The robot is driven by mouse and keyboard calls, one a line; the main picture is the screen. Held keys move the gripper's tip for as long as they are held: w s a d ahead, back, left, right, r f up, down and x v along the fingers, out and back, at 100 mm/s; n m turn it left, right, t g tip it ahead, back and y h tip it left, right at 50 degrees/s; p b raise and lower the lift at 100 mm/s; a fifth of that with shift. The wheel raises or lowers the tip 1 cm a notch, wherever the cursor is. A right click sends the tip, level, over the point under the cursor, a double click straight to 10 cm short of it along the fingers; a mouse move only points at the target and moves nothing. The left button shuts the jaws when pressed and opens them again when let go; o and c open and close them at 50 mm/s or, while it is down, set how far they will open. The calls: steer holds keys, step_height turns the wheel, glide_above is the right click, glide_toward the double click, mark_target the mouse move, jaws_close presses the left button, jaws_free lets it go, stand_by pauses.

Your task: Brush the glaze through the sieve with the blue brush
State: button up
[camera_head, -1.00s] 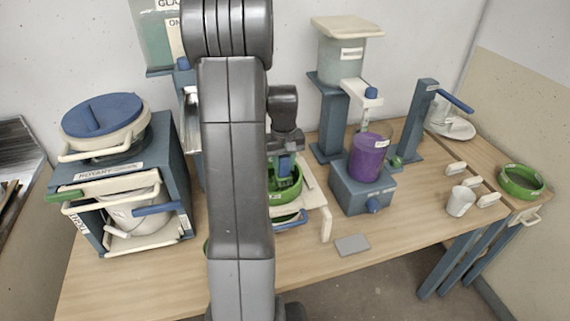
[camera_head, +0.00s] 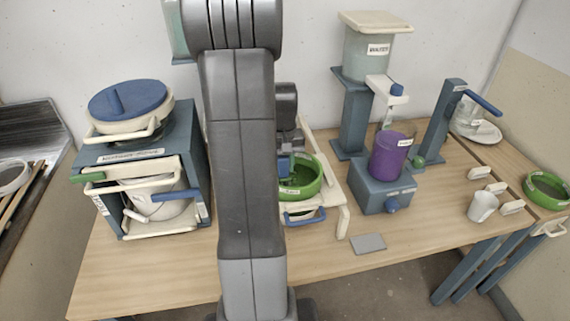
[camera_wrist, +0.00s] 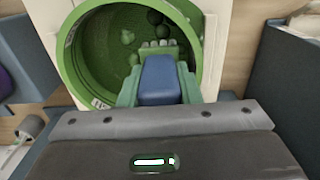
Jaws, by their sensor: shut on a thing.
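The green sieve (camera_head: 310,185) sits on a cream stand (camera_head: 341,190) at the middle of the bench, partly hidden by my arm. The wrist view shows the inside of the sieve (camera_wrist: 98,70), with several green lumps of glaze (camera_wrist: 127,38) on its mesh. My gripper (camera_wrist: 158,92) is shut on the blue brush (camera_wrist: 159,76). The brush's pale bristle end (camera_wrist: 158,45) points into the sieve, over the near part of the mesh. I cannot tell whether the bristles touch the mesh. In the head view the gripper is mostly hidden behind my arm.
A blue-grey rack with pots (camera_head: 200,150) stands left. Right of the sieve are a purple glaze jar (camera_head: 390,157) on a blue base (camera_head: 372,188), a water tank (camera_head: 368,55), a white cup (camera_head: 482,206) and a green bowl (camera_head: 547,189). A grey tile (camera_head: 368,243) lies near the front edge.

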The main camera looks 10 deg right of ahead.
steer(key=shift+f, duration=0.15)
glide_above(305, 179)
steer(key=shift+p, duration=0.3)
stand_by(0.3)
steer(key=shift+w+a, duration=0.15)
steer(key=shift+a, duration=1.6)
steer(key=shift+w+a, duration=0.15)
steer(key=shift+a, duration=1.6)
steer(key=shift+d, duration=0.15)
steer(key=shift+w+d, duration=0.1)
steer(key=shift+d, duration=1.55)
